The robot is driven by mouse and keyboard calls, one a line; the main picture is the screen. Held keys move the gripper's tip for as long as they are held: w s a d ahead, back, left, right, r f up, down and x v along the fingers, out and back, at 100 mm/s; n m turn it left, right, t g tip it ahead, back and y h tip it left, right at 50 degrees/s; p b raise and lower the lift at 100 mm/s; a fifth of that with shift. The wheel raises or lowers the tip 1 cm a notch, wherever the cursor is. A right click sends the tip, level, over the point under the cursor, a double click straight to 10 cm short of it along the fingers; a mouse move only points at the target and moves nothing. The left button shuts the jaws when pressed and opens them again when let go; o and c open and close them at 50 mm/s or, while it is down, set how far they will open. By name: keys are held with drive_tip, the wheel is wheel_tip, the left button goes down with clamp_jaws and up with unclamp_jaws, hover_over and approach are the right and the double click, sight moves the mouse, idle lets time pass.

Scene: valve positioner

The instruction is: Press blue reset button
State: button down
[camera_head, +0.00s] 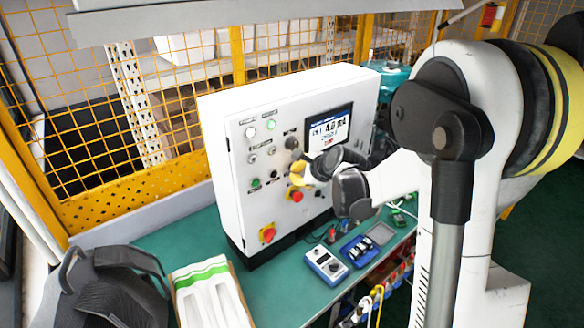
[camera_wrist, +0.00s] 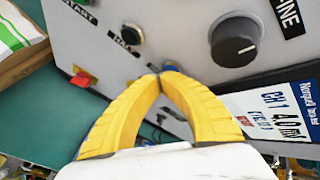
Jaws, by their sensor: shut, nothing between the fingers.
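The white control panel (camera_head: 262,195) stands on the green bench, with a screen, lamps, buttons and knobs on its front. In the wrist view a small part of the blue button (camera_wrist: 170,68) shows just beyond my fingertips, right of the black button labelled HALT (camera_wrist: 131,33). My gripper (camera_wrist: 158,76) is shut and empty, its two yellow fingers meeting at the tips. The tips are at or very near the blue button; I cannot tell if they touch it. In the head view my gripper (camera_head: 306,172) is at the panel front, and the blue button is hidden.
A large black knob (camera_wrist: 235,38) and the screen (camera_wrist: 270,112) lie to the right of the fingertips. Red-and-yellow switches (camera_head: 268,233) sit lower on the panel. A blue meter (camera_head: 326,263) and trays lie on the bench (camera_head: 285,300). A yellow mesh fence (camera_head: 185,100) stands behind.

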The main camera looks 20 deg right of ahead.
drive_tip(key=shift+s+d, duration=0.2)
drive_tip(key=shift+s, duration=0.55)
drive_tip(key=s, duration=0.1)
drive_tip(key=s+d, duration=0.1)
drive_tip(key=s, duration=0.2)
drive_tip(key=shift+s+d+b, duration=0.3)
drive_tip(key=shift+s, duration=0.05)
idle(0.4)
drive_tip(key=s+a+f+n+g+b, duration=0.1)
drive_tip(key=s+a+f+n+b, duration=0.2)
drive_tip(key=s+n, duration=0.4)
drive_tip(key=s+a+f+n+g+h+b, duration=0.1)
drive_tip(key=s+a+f+n+b, duration=0.2)
drive_tip(key=s+n+b, duration=0.3)
drive_tip(key=s+a+f+n+g+b, duration=0.1)
drive_tip(key=s+a+f+n+b, duration=0.1)
drive_tip(key=s+a+n+b, duration=0.3)
drive_tip(key=s+n, duration=0.4)
drive_tip(key=s, duration=0.4)
drive_tip(key=shift+s+a+f+h, duration=0.15)
drive_tip(key=shift+a+f+h, duration=0.15)
drive_tip(key=shift+f+h, duration=0.1)
